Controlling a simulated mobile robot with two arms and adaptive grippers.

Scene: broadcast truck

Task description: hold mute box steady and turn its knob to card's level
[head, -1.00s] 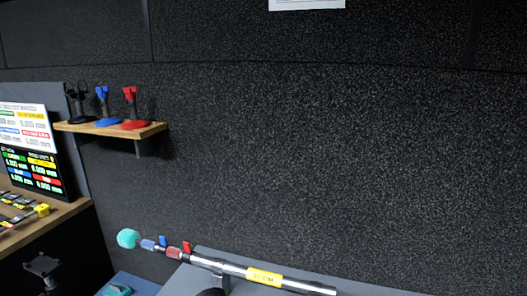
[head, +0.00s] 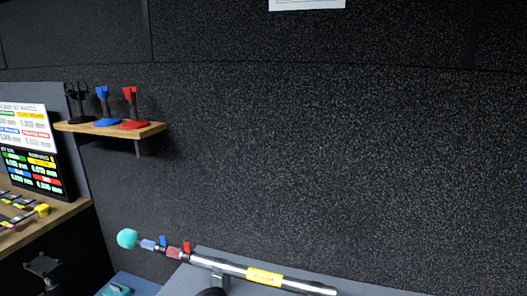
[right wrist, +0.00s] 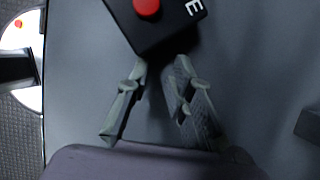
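In the right wrist view, a black box (right wrist: 178,27) with a red round knob (right wrist: 147,6) and a white letter E is partly cut off at the top edge. My right gripper (right wrist: 160,64) has its two fingers apart, with the tips close to the box's near edge. I cannot tell whether they touch it. The box is not seen in the head view. A white sheet (head: 307,4) on the wall is mostly cut off, and no level can be read on it. My left gripper is not in view.
A silver boom pole (head: 232,269) with a yellow label and a teal tip lies across the bottom. A wooden shelf (head: 110,129) holds small stands. A display (head: 35,170) stands on a desk at left. A dark block (right wrist: 309,124) sits right of my right gripper.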

